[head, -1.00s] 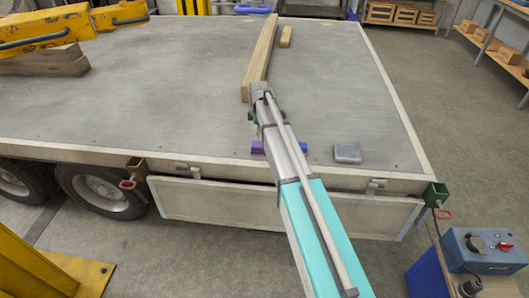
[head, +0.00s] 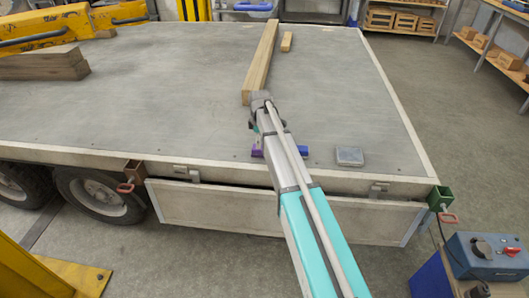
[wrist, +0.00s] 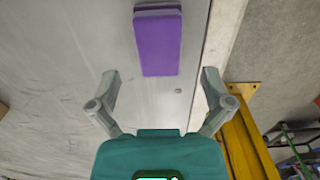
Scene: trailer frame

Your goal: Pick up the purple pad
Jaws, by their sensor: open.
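The purple pad (wrist: 158,43) lies on the grey trailer deck (head: 180,75), in the upper middle of the wrist view, with its long side running up the picture. In the head view the pad (head: 257,152) shows near the deck's front edge, partly covered by my arm. My gripper (wrist: 160,78) is open and empty. Its fingers spread to either side of the pad's near end in the picture, with the pad apart from both.
A blue piece (head: 303,150) and a grey block (head: 349,156) lie right of the pad. A long timber (head: 261,60) and a short one (head: 286,41) lie farther back. Yellow equipment (head: 50,28) and stacked beams (head: 40,67) are at left. The middle deck is mostly clear.

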